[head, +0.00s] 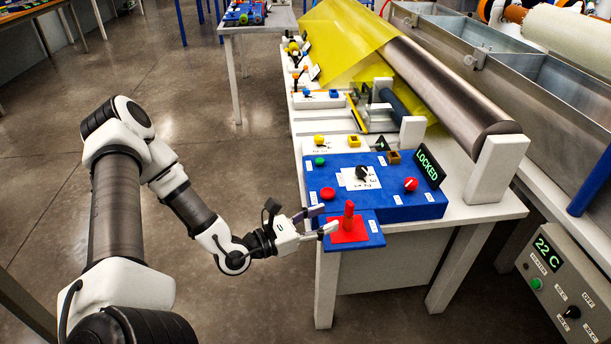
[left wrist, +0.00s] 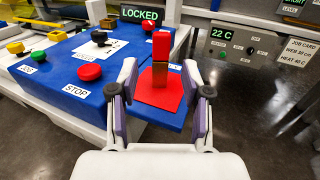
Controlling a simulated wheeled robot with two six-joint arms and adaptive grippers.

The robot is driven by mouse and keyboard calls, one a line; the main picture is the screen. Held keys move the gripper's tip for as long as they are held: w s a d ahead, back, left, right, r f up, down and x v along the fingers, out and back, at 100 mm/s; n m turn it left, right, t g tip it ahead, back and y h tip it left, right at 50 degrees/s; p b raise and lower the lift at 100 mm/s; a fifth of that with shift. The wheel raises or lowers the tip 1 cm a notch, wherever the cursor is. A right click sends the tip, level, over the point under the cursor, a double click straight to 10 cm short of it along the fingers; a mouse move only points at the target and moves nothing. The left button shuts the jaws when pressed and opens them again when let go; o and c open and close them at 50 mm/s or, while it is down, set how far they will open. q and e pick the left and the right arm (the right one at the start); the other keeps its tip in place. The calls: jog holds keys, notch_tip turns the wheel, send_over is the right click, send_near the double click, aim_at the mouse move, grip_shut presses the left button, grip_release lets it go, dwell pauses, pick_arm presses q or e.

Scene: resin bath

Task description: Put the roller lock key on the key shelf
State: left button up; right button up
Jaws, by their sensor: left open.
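The red roller lock key (head: 349,212) stands upright on a red square pad (head: 345,236) on the low blue key shelf (head: 372,231), at the front of the blue control box. My left gripper (head: 327,218) is open and empty, just left of the key in the head view. In the left wrist view its two fingers (left wrist: 160,68) stand on either side of the key's line, apart from it. My right gripper is not in view.
The blue control box (head: 388,205) carries a red button (head: 328,193), a black knob (head: 361,173), a red knob (head: 410,184) and a display (head: 428,166) reading LOCKED. A steel roller (head: 450,85) with yellow film lies behind. Open floor lies left of the bench.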

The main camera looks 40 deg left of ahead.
pick_arm(q)
jog(key=s+d+f+m+g+h+p, duration=0.1)
jog(key=s+d+f+m+g+h, duration=0.15)
jog(key=s+d+m+g, duration=0.35)
jog(key=s+d+f+m+g+h, duration=0.1)
jog(key=s+d+f+m+g, duration=0.35)
jog(key=s, duration=0.25)
jog(key=s+d+f+m+g+h+p, duration=0.1)
jog(key=s+d+f+m+g+h, duration=0.2)
jog(key=s+g, duration=0.35)
jog(key=s+a+f+m+g+y, duration=0.5)
jog(key=s+f+m+y, duration=0.25)
jog(key=m+y, duration=0.25)
jog(key=w+d+f+m+t+y, duration=0.2)
jog(key=w+m+t, duration=0.3)
jog(key=m, duration=0.3)
jog(key=shift+w+d, duration=0.2)
jog(key=shift+w, duration=0.05)
